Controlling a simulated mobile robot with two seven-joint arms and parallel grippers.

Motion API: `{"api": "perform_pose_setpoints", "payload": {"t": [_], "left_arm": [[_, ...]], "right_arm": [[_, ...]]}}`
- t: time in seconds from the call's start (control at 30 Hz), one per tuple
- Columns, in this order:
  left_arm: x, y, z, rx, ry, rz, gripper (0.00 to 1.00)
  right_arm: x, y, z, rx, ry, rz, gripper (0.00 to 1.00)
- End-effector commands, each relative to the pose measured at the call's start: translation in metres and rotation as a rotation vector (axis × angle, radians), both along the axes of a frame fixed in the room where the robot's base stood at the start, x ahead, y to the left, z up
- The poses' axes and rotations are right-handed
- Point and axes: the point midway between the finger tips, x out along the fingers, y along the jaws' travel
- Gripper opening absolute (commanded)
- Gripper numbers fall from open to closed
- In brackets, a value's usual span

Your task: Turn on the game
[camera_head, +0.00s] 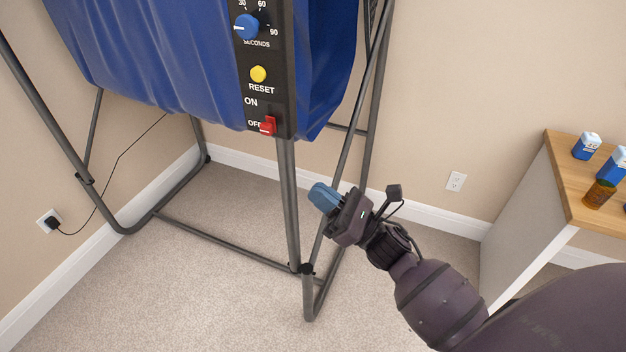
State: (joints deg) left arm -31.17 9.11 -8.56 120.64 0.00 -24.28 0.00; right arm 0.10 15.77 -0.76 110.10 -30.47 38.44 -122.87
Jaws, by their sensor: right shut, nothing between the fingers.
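The game is a tall frame of grey tubes with a blue cloth (160,60) and a black control panel (262,100). A red switch (268,125) on the panel sits at its lower end, beside the word OFF. A yellow RESET button (258,74) and a blue SECONDS dial (247,27) are above it. My right gripper (322,197), with blue fingertips, is shut and empty. It is below and to the right of the switch in the picture, apart from the panel. My left gripper is not in view.
Grey frame legs (289,200) stand on the carpet (190,290) close to my right gripper. A wood-topped cabinet (560,165) at the right holds blue-and-white boxes (587,146) and an amber bottle (599,194). A cord runs to a wall outlet (48,221) at the left.

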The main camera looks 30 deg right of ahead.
Motion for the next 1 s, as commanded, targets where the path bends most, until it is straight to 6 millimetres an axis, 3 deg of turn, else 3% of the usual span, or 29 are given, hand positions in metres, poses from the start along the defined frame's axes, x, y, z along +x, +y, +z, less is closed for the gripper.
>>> {"api": "perform_pose_setpoints", "payload": {"t": [0.47, 0.7, 1.0], "left_arm": [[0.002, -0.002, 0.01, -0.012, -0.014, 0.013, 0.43], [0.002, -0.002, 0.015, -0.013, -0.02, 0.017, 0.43], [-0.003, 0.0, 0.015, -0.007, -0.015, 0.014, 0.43]], "right_arm": [[0.056, 0.044, 0.048, 0.0, -0.006, 0.002, 0.0], [0.061, 0.048, 0.077, 0.0, -0.004, 0.002, 0.0], [0.062, 0.049, 0.084, 0.0, 0.0, 0.001, 0.0]]}}
